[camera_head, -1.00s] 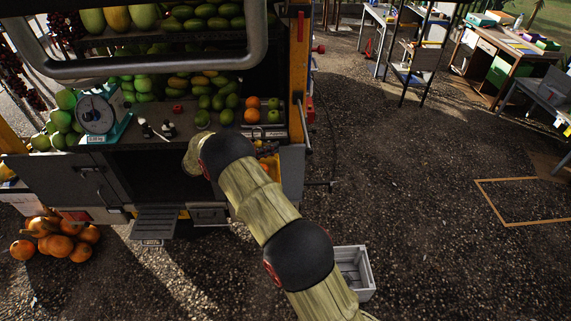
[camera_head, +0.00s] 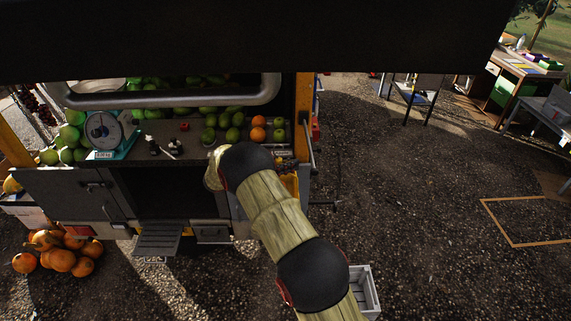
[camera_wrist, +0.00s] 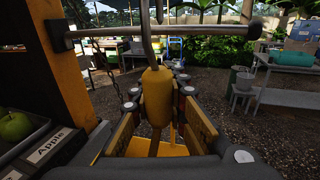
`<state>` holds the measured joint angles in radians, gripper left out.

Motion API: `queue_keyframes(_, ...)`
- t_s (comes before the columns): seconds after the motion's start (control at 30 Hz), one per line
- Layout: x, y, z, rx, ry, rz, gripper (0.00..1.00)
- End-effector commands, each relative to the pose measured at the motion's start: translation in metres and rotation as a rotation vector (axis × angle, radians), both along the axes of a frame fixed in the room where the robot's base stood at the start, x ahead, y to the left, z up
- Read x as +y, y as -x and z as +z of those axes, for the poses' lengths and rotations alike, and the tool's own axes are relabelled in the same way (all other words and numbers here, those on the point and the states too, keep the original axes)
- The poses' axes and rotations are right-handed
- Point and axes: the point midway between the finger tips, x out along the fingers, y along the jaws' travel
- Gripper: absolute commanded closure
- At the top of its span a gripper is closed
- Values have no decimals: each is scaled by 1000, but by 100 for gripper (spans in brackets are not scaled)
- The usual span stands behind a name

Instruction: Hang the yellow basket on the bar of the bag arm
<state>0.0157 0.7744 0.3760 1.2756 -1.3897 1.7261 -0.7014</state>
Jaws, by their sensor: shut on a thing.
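My gripper (camera_wrist: 158,98) is shut on the yellow basket's thick yellow handle (camera_wrist: 156,88), with a finger on each side in the wrist view. A thin metal hook (camera_wrist: 147,45) rises from the top of the handle and crosses the bar (camera_wrist: 205,33); whether it rests on the bar I cannot tell. The bar runs level across the upper wrist view from a dark mount on an orange post. In the head view the yellow basket (camera_head: 291,184) shows partly beside my arm, below the bar (camera_head: 309,134) at the truck's right edge. My arm hides my gripper there.
The truck counter holds a scale (camera_head: 104,131) and fruit. Beside the post in the wrist view is a tray with a green apple (camera_wrist: 14,126) and an "Apple" label. A grey crate (camera_head: 370,290) stands on the ground near my arm. Open ground lies right of the truck.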

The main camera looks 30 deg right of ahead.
Motion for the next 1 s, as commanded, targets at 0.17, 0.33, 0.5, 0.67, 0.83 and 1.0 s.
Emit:
queue_keyframes(0.17,-10,6,2,-3,1,-2,100)
queue_keyframes(0.33,-19,11,2,-2,1,-1,100)
queue_keyframes(0.5,-28,16,2,-1,1,-1,100)
queue_keyframes(0.67,-37,21,2,-2,1,-2,100)
queue_keyframes(0.83,-46,26,2,-2,1,-1,100)
queue_keyframes(1.0,-56,32,2,-2,1,-1,100)
